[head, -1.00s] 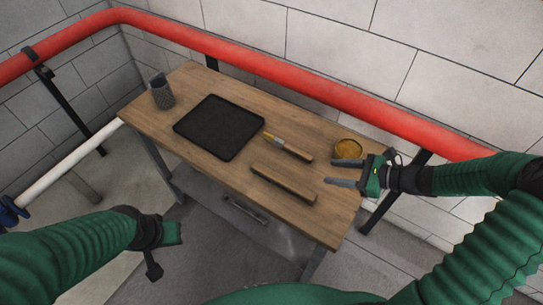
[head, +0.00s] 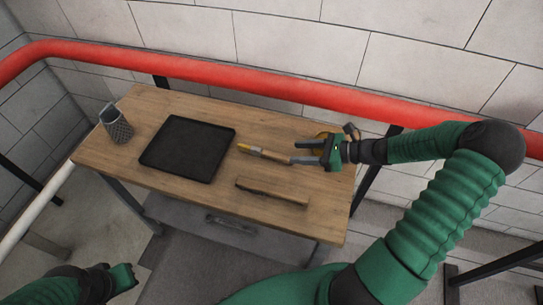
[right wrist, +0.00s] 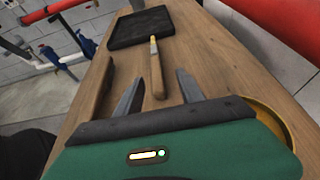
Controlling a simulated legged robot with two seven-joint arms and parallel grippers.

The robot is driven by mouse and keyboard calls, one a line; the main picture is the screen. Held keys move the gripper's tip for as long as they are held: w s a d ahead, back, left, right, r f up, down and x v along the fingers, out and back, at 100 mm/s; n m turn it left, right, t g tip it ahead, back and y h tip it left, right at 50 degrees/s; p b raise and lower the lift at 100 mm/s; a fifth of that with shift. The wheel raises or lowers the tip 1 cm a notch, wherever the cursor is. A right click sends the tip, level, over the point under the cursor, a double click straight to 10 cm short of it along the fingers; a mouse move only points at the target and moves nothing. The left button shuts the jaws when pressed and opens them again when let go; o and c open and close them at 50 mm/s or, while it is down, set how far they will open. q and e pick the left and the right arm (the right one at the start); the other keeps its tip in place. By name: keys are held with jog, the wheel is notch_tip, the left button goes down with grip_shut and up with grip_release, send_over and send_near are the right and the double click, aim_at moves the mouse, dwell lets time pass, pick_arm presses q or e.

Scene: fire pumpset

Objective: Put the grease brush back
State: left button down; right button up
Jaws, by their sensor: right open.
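The grease brush (head: 265,153) lies on the wooden table, its bristle end toward the black tray and its wooden handle toward my right gripper. In the right wrist view the brush (right wrist: 157,75) lies ahead, its handle end near the gap between the fingers. My right gripper (head: 308,152) is open and empty, its fingers at the handle end. In the right wrist view its two fingers (right wrist: 158,93) are spread on either side of the handle's line. My left gripper (head: 125,278) is at the lower left, away from the table; its jaws are unclear.
A grey mesh cup (head: 117,125) stands at the table's left end. The black tray (head: 188,148) lies beside it. A wooden block (head: 272,192) lies near the front edge. A round yellow tin (head: 322,136) is partly behind my right gripper. A red pipe (head: 270,84) runs behind the table.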

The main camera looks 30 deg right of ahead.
aim_at(274, 154)
jog(key=x, duration=0.3)
jog(key=shift+w+a+f, duration=0.1)
jog(key=shift+w+f, duration=0.15)
jog(key=shift+w, duration=0.05)
jog(key=w+a, duration=0.1)
jog(key=w+a+f+b, duration=0.1)
jog(key=a, duration=0.1)
jog(key=w+a, duration=0.1)
jog(key=shift+a+f, duration=0.3)
jog(key=shift+a, duration=0.1)
jog(key=shift+w+f, duration=0.1)
jog(key=shift+w, duration=0.2)
jog(key=shift+w+d+f, duration=0.1)
jog(key=shift+d+f, duration=0.05)
jog(key=shift+d, duration=0.3)
jog(key=shift+c, duration=0.8)
pick_arm(q)
jog(key=shift+w+a+f, duration=0.1)
jog(key=shift+a+f, duration=0.1)
jog(key=shift+f, duration=0.25)
jog(key=shift+w+a+f, duration=0.1)
jog(key=shift+a+f, duration=0.05)
jog(key=shift+f, duration=0.25)
pick_arm(e)
jog(key=shift+a, duration=0.3)
grip_shut()
